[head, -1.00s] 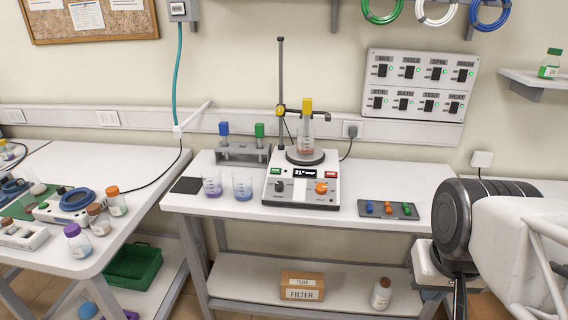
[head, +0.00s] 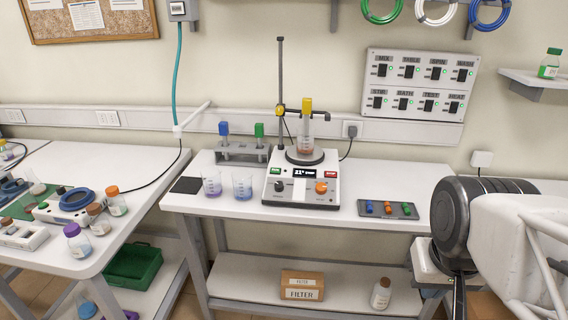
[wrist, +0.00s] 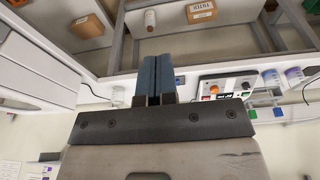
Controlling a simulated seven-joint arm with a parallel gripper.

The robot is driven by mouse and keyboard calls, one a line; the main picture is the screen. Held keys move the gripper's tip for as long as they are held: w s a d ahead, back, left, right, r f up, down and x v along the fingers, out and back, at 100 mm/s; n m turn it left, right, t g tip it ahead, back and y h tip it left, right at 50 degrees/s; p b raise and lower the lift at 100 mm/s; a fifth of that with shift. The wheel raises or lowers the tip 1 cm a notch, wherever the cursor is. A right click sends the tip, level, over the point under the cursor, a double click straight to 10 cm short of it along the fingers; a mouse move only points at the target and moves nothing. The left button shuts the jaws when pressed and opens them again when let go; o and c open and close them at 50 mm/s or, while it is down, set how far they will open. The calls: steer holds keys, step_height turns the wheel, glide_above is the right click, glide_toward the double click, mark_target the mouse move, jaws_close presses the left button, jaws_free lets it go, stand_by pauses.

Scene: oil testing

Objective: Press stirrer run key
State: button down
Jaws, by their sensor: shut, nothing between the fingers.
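The stirrer (head: 302,181) is a white box with a small lit display, a dark knob at left and an orange knob at right. A green key (head: 275,170), likely the run key, is at its upper left and a red key (head: 331,174) at its upper right. A beaker (head: 305,146) stands on its plate under a yellow-topped probe (head: 306,105). In the wrist view my gripper (wrist: 161,58) is shut and empty, with blue-grey fingers. The stirrer shows inverted there (wrist: 228,86), right of the fingers and apart from them. In the head view the fingertips are not visible.
Two beakers (head: 242,187) stand left of the stirrer, with a dark pad (head: 186,185) beyond them. A rack (head: 243,153) is behind them. A grey tray with coloured pieces (head: 388,210) lies to the right. Bare tabletop lies between that tray and my arm.

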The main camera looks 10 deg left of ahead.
steer(key=w+r+n+t+h, duration=0.1)
steer(key=w+n+h, duration=0.15)
steer(key=w, duration=0.55)
steer(key=w+r+n+h, duration=0.1)
steer(key=w+r+n, duration=0.15)
steer(key=w, duration=0.55)
steer(key=n+t, duration=0.9)
steer(key=n, duration=0.8)
glide_above(275, 170)
steer(key=s, duration=0.5)
step_height(275, 170, down, 7)
steer(key=shift+w+d, duration=0.15)
steer(key=shift+d, duration=0.05)
steer(key=shift+h, duration=0.25)
steer(key=shift+w+f, duration=0.5)
steer(key=shift+f, duration=0.85)
steer(key=shift+w+f, duration=0.5)
steer(key=shift+f, duration=0.9)
steer(key=shift+w+f, duration=0.5)
steer(key=shift+f, duration=0.85)
steer(key=shift+w+f, duration=0.2)
steer(key=shift+f, duration=0.25)
